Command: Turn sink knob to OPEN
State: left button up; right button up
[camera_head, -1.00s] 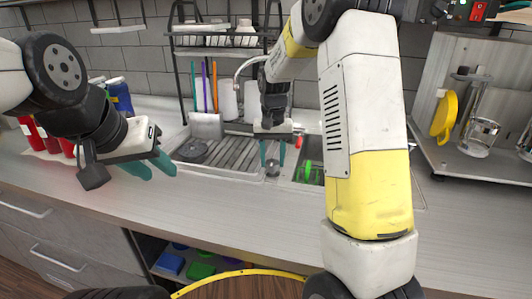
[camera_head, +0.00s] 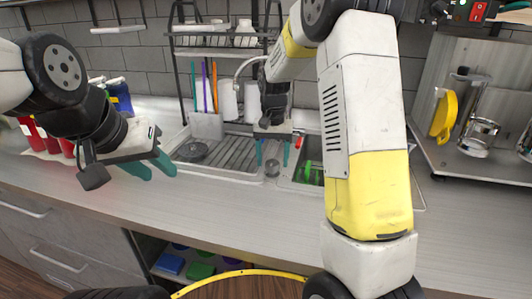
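The sink (camera_head: 240,165) is set in the counter, with a ribbed drainboard on its left and a basin on its right. A pale curved faucet (camera_head: 240,70) rises behind it, partly hidden by my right arm. A small red part (camera_head: 298,141) shows at the sink's back edge, just right of my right gripper; I cannot tell if it is the knob. My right gripper (camera_head: 273,152) is open over the sink, fingers pointing down, apparently empty. A small grey round piece (camera_head: 272,169) shows just below its fingers.
A dish rack (camera_head: 215,42) and a holder with colored straws (camera_head: 206,125) stand behind the sink. Red and blue containers (camera_head: 118,97) are at the left. A metal stand with a yellow part (camera_head: 443,114) is at the right. The front counter is clear.

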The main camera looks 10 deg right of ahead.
aim_at(273, 163)
notch_tip(273, 163, up, 8)
jog(key=shift+f, duration=0.2)
jog(key=shift+r, duration=0.1)
dwell(0.4)
jog(key=shift+s+r, duration=0.1)
jog(key=shift+r, duration=0.05)
jog(key=s+d+r+n+t+y, duration=0.1)
jog(key=s+r+t, duration=0.2)
jog(key=s, duration=0.9)
jog(key=s+d+r+n+t+y, duration=0.1)
jog(key=s+r+n+t, duration=0.1)
jog(key=s, duration=1)
notch_tip(273, 163, up, 3)
jog(key=shift+s+d+f+t, duration=0.2)
jog(key=shift+s+t, duration=0.2)
jog(key=shift+t, duration=0.2)
